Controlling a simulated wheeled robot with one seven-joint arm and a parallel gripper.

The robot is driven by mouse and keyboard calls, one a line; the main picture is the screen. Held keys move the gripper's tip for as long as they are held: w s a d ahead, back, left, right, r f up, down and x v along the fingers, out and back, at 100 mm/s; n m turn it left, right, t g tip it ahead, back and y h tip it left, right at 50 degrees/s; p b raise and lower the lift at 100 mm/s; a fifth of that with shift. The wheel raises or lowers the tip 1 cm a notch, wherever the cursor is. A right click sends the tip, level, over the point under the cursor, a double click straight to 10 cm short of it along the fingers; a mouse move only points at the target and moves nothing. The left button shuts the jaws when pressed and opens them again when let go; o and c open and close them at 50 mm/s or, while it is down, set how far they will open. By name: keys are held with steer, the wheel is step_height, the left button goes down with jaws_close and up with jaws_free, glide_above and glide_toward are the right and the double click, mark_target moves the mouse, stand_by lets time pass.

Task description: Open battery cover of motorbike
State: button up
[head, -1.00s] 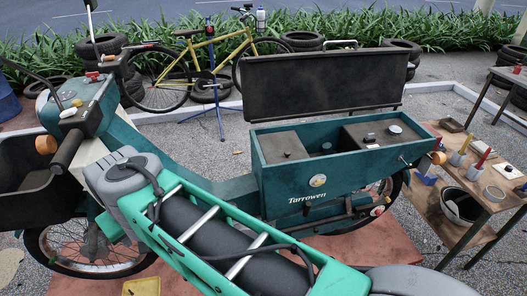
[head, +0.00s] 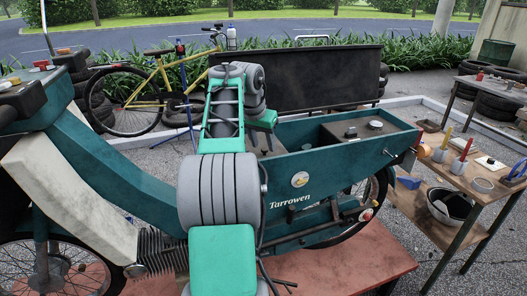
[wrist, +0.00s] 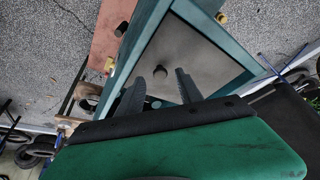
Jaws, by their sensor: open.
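The motorbike's teal rear box (head: 350,165), marked Tarrowen, stands open with its black lid (head: 315,75) raised behind it. A flat grey-brown cover (wrist: 195,50) with a small dark knob (wrist: 160,71) lies inside the box's left end. In the head view, my arm hides most of this cover. My gripper (wrist: 159,78) is open, and its two dark fingers show on either side of the knob in the wrist view. I cannot tell how far above the cover the fingertips are.
A second panel (head: 362,137) with round caps fills the box's right end. A wooden bench (head: 455,190) with tools and a bucket (head: 452,206) stands at the right. A yellow bicycle (head: 155,85) and stacked tires are behind. The raised lid stands close behind my arm.

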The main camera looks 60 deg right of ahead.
steer(key=shift+x, duration=0.8)
steer(key=shift+c, duration=0.3)
jaws_close()
stand_by(0.4)
